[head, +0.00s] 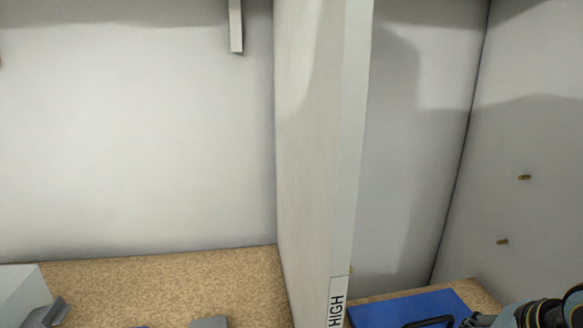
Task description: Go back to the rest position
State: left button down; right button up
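Part of my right arm, with dark and blue-grey joints, comes in at the bottom right corner of the head view. Its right gripper (485,320) is at the bottom edge, beside a blue flat-topped object (410,307) on the right shelf. The fingers are mostly cut off, so I cannot tell whether they are open, shut or touching it. A dark bar lies over the blue object's front edge, possibly its handle. My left gripper is not clearly in view.
An upright white divider (310,130) with a HIGH label (337,302) separates two bays. The left bay's speckled shelf (170,285) is largely clear. A white box-like object (20,290) and small grey pieces sit along the bottom edge. Two pegs (524,178) stick out of the right wall.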

jog(key=s+a+r+n+g+h, duration=0.1)
jog(key=s+a+r+n+g, duration=0.1)
jog(key=s+n, duration=1.1)
notch_tip(320, 180, down, 34)
jog(key=s+d+g+b, duration=0.2)
jog(key=s+d+b, duration=0.1)
jog(key=b, duration=0.5)
jog(key=s+f+b, duration=0.3)
jog(key=s+f, duration=0.6)
jog(key=f, duration=0.2)
jog(key=s+f+m+b, duration=0.1)
jog(key=s+f+b, duration=0.3)
jog(key=s+f, duration=0.5)
notch_tip(320, 180, down, 3)
jog(key=shift+s+d+f+g, duration=0.1)
jog(key=shift+s+d+g, duration=0.05)
jog(key=shift+d+g, duration=0.25)
